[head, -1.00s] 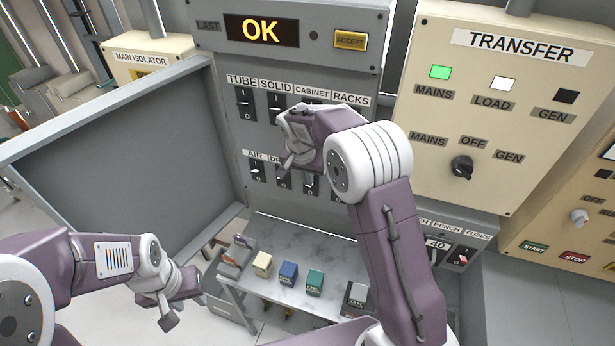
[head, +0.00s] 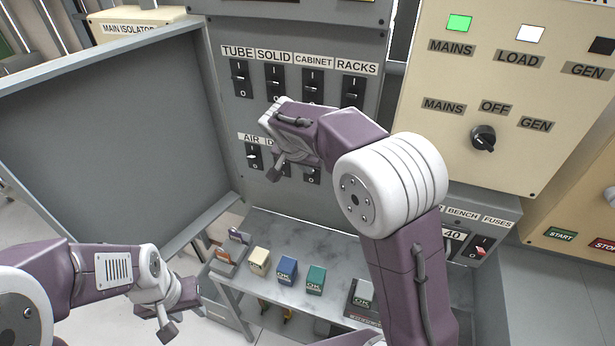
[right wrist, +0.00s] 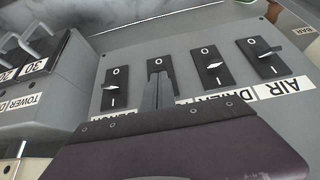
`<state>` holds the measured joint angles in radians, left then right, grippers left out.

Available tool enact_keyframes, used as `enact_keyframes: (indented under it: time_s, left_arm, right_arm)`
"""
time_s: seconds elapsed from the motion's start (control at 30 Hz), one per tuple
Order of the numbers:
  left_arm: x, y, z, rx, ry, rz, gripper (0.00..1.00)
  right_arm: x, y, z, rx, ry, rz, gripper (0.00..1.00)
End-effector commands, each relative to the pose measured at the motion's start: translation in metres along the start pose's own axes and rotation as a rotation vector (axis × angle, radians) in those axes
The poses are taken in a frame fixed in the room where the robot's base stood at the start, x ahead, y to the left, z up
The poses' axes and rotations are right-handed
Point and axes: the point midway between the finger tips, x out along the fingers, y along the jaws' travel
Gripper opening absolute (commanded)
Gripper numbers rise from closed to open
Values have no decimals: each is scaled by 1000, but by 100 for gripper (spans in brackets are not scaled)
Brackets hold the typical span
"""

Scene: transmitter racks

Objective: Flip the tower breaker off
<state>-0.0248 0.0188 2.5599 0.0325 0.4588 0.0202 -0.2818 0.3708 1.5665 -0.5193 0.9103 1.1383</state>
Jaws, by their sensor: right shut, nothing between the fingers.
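The grey panel has a lower row of black breakers with white levers. AIR (head: 253,156) is at its left end. My right gripper (head: 277,170) is in front of this row and hides part of it. In the right wrist view, which is upside down, the shut, empty fingers (right wrist: 158,93) overlap one breaker (right wrist: 160,68) between two others. The fingers and gripper body hide its lever and its label. I cannot tell whether they touch it. I cannot read a TOWER label on this row. My left gripper (head: 168,318) is low at the left, away from the panel.
Above is a row labelled TUBE, SOLID, CABINET and RACKS (head: 352,90). An open grey door (head: 110,120) stands at the left. A marble shelf (head: 250,225) below holds several coloured blocks. A fuse box with a TOWER label (right wrist: 20,103) is beside the row.

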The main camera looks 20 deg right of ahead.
Motion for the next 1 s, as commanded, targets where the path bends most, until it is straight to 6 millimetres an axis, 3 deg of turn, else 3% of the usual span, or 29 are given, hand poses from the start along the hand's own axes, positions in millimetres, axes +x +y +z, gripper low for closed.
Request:
enact_keyframes:
  time_s: [0.03,0.2,0.4,0.57,0.63,1.0]
  left_arm:
    - [33,-1,4,0,0,0,36]
    - [105,-2,11,0,-1,0,36]
    - [184,-4,19,0,-1,0,36]
    - [235,-5,25,0,-1,0,36]
    - [218,-4,23,0,-2,0,36]
    - [212,-4,22,0,0,0,36]
  right_arm:
    - [16,-1,12,-3,33,-4,0]
    - [24,-1,25,-1,181,-6,0]
    - [28,-1,34,1,365,-6,0]
    - [29,-1,38,1,498,-5,0]
    - [13,0,27,1,506,0,0]
    - [13,0,21,1,501,0,0]
